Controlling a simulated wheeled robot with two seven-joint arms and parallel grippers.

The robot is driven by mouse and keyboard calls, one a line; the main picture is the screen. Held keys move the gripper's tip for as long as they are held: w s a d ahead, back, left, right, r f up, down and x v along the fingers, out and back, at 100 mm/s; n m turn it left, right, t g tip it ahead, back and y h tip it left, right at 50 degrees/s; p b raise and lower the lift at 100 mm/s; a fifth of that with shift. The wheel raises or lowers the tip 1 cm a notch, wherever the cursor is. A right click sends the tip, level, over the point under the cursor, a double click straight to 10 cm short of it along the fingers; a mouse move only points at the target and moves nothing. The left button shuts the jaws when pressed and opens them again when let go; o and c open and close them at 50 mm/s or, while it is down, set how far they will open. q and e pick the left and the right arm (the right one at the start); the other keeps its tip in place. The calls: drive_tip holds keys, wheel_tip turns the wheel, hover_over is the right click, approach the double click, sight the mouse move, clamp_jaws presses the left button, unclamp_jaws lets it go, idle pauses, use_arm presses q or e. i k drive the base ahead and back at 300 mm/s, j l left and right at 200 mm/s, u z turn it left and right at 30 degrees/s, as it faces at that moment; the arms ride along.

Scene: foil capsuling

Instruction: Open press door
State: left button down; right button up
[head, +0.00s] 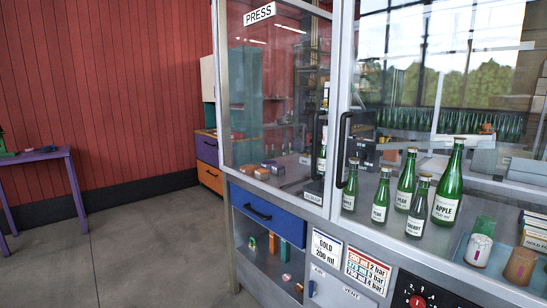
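The press door is a clear glass panel (270,90) in a grey metal frame, with a white PRESS sign (259,14) at its top. It looks shut against the post at its right. A black vertical handle (317,145) is on its right side. A second black handle (342,150) is just right of the post, in front of the right-hand part of the cabinet. Behind the glass are several small boxes (270,164) and a bottle near the post, partly hidden. Neither of my grippers shows in the head view.
Below the door are a blue drawer (262,208) and an open shelf. A purple table (40,155) stands far left. The floor (130,255) between is clear.

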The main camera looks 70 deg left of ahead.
sight(269, 10)
drive_tip(key=u, duration=1.35)
